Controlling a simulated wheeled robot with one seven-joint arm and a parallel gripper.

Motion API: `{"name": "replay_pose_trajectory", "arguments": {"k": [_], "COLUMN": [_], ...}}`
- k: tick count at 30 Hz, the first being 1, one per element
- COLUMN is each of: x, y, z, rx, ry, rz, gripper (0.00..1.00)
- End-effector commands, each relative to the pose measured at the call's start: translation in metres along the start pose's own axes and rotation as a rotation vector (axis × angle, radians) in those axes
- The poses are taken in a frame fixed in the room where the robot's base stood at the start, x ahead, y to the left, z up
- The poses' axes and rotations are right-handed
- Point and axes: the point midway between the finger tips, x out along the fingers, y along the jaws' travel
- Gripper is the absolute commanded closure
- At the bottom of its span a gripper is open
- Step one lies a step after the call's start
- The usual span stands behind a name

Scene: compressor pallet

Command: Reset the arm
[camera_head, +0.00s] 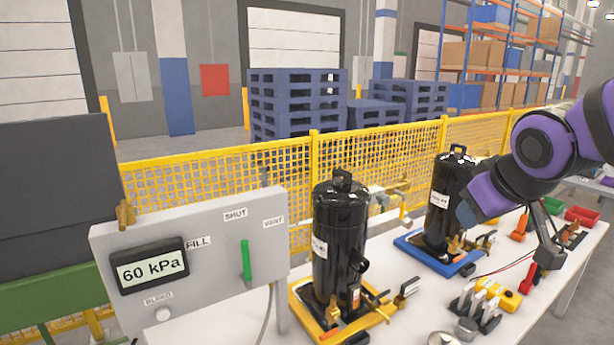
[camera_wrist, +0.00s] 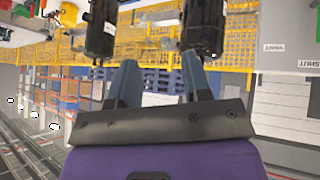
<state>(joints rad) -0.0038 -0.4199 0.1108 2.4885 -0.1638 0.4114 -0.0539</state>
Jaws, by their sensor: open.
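My purple arm (camera_head: 540,140) reaches in from the right in the head view, above the right part of the white table. In the wrist view, which is upside down, my gripper (camera_wrist: 160,68) has its two blue-grey fingers spread apart with nothing between them. The fingers point toward two black compressors, which stand beyond them. In the head view the fingers are hard to make out against the arm and the bench items.
The left compressor (camera_head: 337,240) stands on a yellow base, the right compressor (camera_head: 447,195) on a blue tray (camera_head: 415,250). The grey panel (camera_head: 215,285) reads 60 kPa; its green lever (camera_head: 246,260) points up toward SHUT. Small tools lie at the right. A yellow fence (camera_head: 215,175) runs behind.

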Motion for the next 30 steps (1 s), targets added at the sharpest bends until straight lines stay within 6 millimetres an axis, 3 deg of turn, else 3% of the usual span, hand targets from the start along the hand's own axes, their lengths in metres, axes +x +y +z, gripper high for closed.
{"name": "replay_pose_trajectory", "arguments": {"k": [6, 13, 18, 30], "x": [-0.054, -0.093, -0.104, -0.104], "y": [0.009, 0.005, 0.003, 0.002], "z": [0.046, 0.086, 0.099, 0.101], "rx": [0.156, 0.276, 0.31, 0.313], "ry": [-0.094, -0.174, -0.2, -0.204], "rz": [-0.007, -0.05, -0.068, -0.071], "gripper": [0.56, 0.56, 0.56, 0.56]}}
